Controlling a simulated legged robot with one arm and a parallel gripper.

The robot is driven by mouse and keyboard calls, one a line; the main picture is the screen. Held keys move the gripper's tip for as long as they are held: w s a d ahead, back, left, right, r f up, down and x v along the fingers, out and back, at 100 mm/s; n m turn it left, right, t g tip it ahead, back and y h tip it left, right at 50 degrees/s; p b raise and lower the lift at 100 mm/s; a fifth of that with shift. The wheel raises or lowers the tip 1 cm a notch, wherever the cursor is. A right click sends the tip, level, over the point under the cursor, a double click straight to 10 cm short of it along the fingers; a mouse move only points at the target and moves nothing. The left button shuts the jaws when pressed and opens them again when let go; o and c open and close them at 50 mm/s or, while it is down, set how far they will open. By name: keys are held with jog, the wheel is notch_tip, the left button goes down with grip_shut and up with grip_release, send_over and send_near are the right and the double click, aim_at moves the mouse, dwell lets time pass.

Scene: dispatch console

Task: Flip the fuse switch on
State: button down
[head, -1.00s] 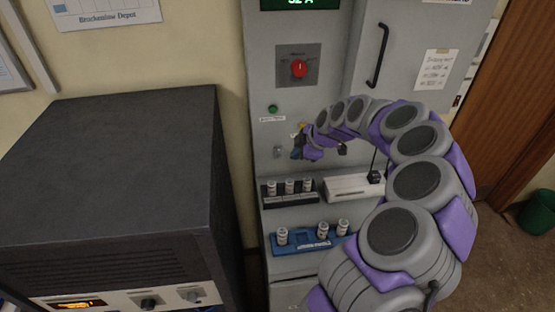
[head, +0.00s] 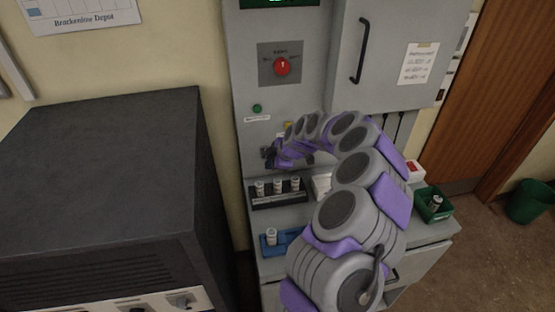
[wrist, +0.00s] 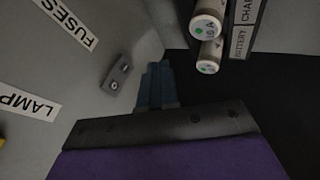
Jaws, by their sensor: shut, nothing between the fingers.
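The fuse switch is a small grey plate with two round screw heads (wrist: 118,76), set on the grey panel beside the FUSES label (wrist: 66,22) in the wrist view. Its lever cannot be made out, so I cannot tell its position. My gripper (wrist: 157,72) is shut and empty, its dark blue fingers just to the right of the plate in that picture; I cannot tell whether they touch the switch. In the head view my gripper (head: 270,157) is at the panel's left side, largely covering the switch area.
Below my gripper is a dark rack (head: 283,200) of white cylinders, close to the fingers in the wrist view. A blue tray (head: 268,250) lies lower. A red knob (head: 282,67) and green button (head: 257,108) sit above. A green box (head: 434,204) stands right.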

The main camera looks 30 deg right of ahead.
aim_at(265, 153)
jog(key=w, duration=0.2)
jog(key=w+d, duration=0.1)
jog(key=shift+w+f+b, duration=0.15)
jog(key=shift+w+b, duration=0.15)
jog(key=shift+w, duration=0.1)
